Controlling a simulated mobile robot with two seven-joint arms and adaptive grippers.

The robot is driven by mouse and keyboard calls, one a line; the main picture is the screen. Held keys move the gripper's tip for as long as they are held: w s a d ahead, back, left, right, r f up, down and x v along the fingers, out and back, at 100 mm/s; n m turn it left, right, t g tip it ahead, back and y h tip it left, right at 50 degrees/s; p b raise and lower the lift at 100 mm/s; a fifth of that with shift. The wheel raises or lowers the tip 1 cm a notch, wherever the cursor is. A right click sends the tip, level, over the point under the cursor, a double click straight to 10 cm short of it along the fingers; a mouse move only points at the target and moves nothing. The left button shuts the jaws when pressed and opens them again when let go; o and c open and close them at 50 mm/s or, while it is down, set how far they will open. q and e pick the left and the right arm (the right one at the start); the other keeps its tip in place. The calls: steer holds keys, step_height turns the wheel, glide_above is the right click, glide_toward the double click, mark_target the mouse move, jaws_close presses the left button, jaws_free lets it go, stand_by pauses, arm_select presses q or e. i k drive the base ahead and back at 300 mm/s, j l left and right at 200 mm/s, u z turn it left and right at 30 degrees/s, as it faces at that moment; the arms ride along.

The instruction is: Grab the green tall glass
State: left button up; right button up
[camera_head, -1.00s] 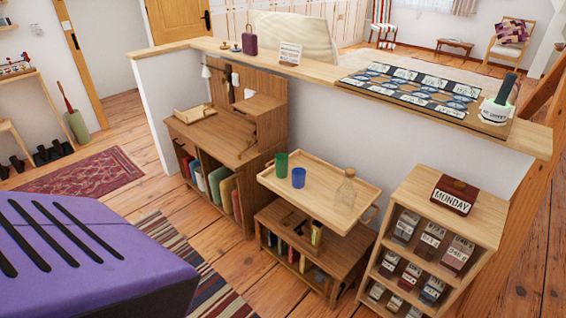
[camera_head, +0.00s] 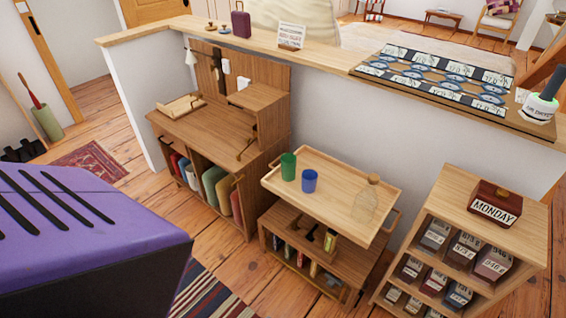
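The green tall glass (camera_head: 288,166) stands upright near the left end of a light wooden tray top (camera_head: 335,204) on a low cart. A shorter blue glass (camera_head: 309,181) stands just right of it, and a clear bottle with a cork-coloured top (camera_head: 366,198) stands further right on the same tray. Neither of my grippers shows in the head view. Nothing touches the green glass except the tray beneath it.
A wooden desk (camera_head: 200,128) stands left of the cart, and a shelf with a MONDAY block (camera_head: 496,204) stands right. A half wall with a wooden ledge (camera_head: 330,65) runs behind. A striped rug (camera_head: 215,300) lies in front.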

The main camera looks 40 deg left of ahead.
mark_target(288, 161)
steer(key=i+j, duration=0.1)
steer(key=j, duration=0.3)
steer(key=i+j, duration=0.1)
steer(key=j, duration=0.3)
steer(key=i+j, duration=0.15)
steer(key=j, duration=0.25)
steer(key=i+j, duration=0.1)
steer(key=j, duration=0.3)
steer(key=i+j, duration=0.1)
steer(key=j, duration=0.3)
